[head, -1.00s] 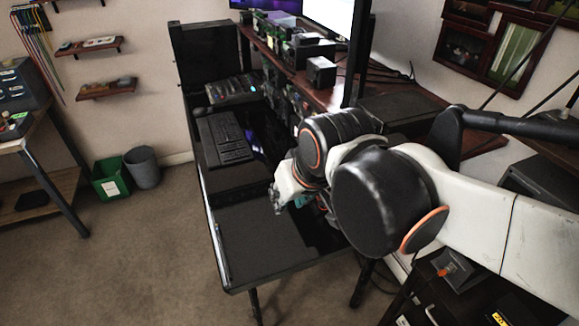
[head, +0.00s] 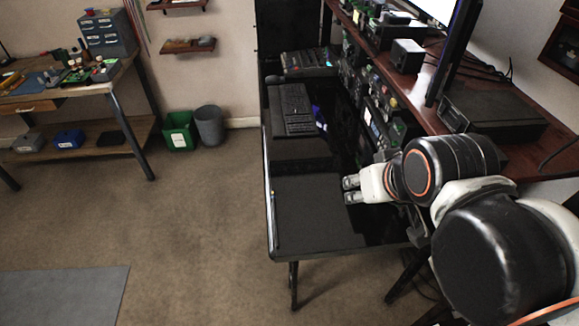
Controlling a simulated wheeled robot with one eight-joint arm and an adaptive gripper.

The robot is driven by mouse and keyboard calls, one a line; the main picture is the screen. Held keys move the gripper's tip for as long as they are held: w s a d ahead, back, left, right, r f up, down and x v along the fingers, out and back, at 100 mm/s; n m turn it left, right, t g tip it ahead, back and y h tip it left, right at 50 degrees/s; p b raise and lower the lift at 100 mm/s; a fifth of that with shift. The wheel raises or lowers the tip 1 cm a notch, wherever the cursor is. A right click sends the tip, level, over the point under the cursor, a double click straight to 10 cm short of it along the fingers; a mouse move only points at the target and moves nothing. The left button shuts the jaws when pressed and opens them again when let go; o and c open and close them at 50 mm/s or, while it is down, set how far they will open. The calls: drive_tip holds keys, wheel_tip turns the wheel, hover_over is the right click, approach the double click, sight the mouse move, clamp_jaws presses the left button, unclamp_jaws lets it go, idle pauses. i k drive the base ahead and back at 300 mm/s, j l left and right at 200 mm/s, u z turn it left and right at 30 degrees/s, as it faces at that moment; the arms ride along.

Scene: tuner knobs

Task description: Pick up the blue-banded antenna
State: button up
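I cannot make out a blue band on anything, so I cannot tell for sure which thing is the antenna. A thin pale rod (head: 273,217) lies along the left edge of the black desk (head: 310,222), with a small green spot near its upper end; it could be an antenna. My gripper (head: 350,190) is over the right part of the desk, its fingers pointing left. The two fingertips are apart with nothing seen between them. The rod is well to the left of the gripper, not touching it.
A keyboard (head: 291,109) and a mixer-like panel (head: 305,62) are farther back on the desk. Radio gear (head: 370,95) lines its right side, below a monitor (head: 452,45). The front of the desk looks mostly clear. A workbench (head: 62,95) stands at left.

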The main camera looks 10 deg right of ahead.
sight(273, 197)
drive_tip(key=i+u, duration=0.2)
drive_tip(key=u, duration=0.2)
drive_tip(key=i+u, duration=0.15)
drive_tip(key=u, duration=0.25)
drive_tip(key=k+u, duration=0.15)
drive_tip(key=u, duration=0.3)
drive_tip(key=k+u, duration=0.1)
drive_tip(key=u, duration=0.35)
drive_tip(key=i+l+z, duration=0.1)
drive_tip(key=i, duration=0.15)
